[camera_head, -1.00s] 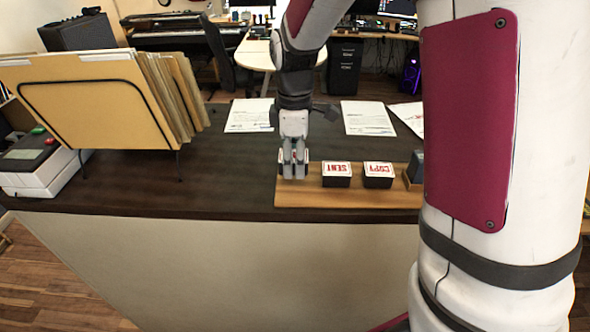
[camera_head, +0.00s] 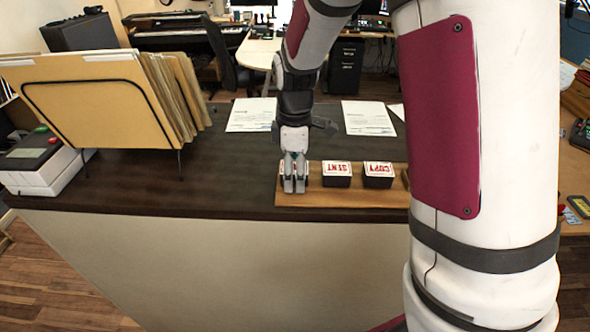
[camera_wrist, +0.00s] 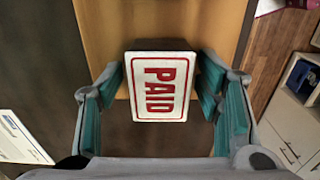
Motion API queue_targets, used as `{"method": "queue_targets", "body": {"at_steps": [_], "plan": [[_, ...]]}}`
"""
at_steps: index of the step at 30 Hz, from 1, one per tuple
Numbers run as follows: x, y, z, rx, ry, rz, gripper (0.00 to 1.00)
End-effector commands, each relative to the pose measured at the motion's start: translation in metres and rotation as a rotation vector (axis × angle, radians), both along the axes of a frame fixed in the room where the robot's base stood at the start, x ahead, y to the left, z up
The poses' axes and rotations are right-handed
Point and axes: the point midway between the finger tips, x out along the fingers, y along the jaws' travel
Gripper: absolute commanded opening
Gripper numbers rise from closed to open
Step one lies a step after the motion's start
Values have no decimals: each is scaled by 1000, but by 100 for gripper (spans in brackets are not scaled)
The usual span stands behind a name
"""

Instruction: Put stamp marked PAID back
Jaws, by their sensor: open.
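The stamp marked PAID (camera_wrist: 160,86) has a white top with red letters and a red border. In the wrist view it sits between the two fingers of my gripper (camera_wrist: 163,92), with a gap on each side. In the head view my gripper (camera_head: 294,186) points down at the left end of the wooden tray (camera_head: 325,199) and mostly hides this stamp. The tray also shows in the wrist view (camera_wrist: 170,22). Whether the stamp rests fully on the tray cannot be told. My gripper is open.
The SENT stamp (camera_head: 336,173) and the COPY stamp (camera_head: 378,174) stand on the tray to the right of my gripper. Papers (camera_head: 251,114) lie behind. A folder rack (camera_head: 95,100) stands at the left. The dark desk (camera_head: 225,180) between rack and tray is clear.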

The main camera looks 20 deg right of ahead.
Motion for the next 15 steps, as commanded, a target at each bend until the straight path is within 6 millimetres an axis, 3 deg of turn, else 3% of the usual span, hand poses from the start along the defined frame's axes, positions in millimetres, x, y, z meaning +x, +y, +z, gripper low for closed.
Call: {"method": "queue_targets", "body": {"at_steps": [7, 15], "plan": [[1, 0, 14, 1, -4, 0, 59], [2, 0, 68, 0, -8, 0, 59]]}}
